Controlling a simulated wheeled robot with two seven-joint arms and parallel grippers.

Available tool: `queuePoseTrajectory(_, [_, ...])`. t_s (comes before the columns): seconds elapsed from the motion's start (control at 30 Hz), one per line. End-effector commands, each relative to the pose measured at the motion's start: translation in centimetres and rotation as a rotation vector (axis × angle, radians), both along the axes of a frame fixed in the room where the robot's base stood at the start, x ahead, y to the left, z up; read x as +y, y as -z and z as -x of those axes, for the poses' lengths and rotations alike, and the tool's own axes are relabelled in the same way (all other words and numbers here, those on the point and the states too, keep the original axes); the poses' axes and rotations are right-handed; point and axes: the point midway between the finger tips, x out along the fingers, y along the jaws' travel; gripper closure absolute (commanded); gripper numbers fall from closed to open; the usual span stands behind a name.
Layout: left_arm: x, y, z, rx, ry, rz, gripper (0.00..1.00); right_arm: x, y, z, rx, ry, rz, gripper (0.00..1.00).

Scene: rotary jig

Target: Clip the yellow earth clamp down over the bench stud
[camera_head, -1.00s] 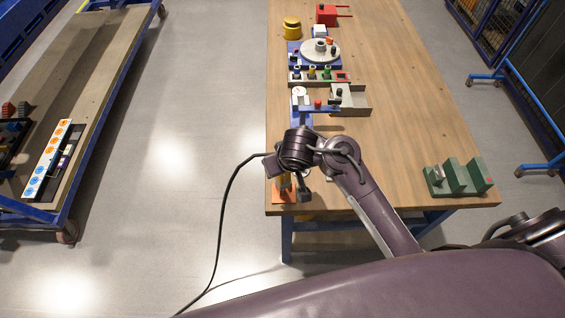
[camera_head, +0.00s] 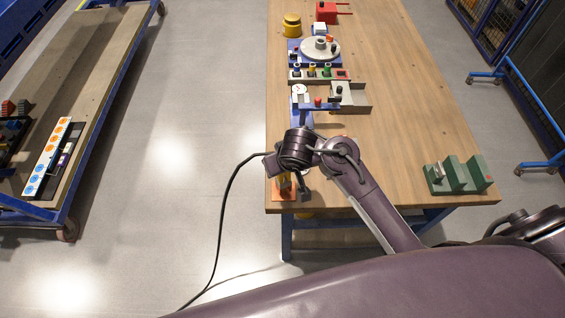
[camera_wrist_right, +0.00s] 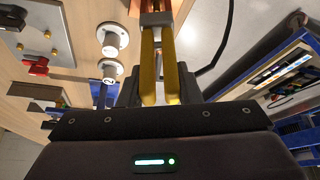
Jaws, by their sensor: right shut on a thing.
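My right gripper (camera_head: 288,182) is at the near left corner of the wooden bench, over a small orange plate (camera_head: 282,196). The yellow earth clamp (camera_wrist_right: 148,68) shows in the right wrist view as two long yellow arms, side by side, between my dark fingers. My right gripper (camera_wrist_right: 159,88) is shut on it. The clamp's far end points to the top of the view, by a red-orange part (camera_wrist_right: 155,6). I cannot make out the bench stud or whether the clamp touches it. My left gripper is not in view.
A black cable (camera_head: 228,195) hangs from my right gripper's area to the floor. A blue fixture (camera_head: 302,112), a grey bracket (camera_head: 352,97) and a round turntable (camera_head: 321,49) stand farther back. A green stepped block (camera_head: 457,177) stands at the right. Mid-bench is clear.

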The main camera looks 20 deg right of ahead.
Motion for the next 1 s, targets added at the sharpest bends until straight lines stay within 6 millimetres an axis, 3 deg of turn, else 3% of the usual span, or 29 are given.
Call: queuePoseTrajectory(1.0, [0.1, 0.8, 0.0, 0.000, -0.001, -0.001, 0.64, 0.0, 1.0, 0.0, -0.002, -0.001, 0.000, 1.00])
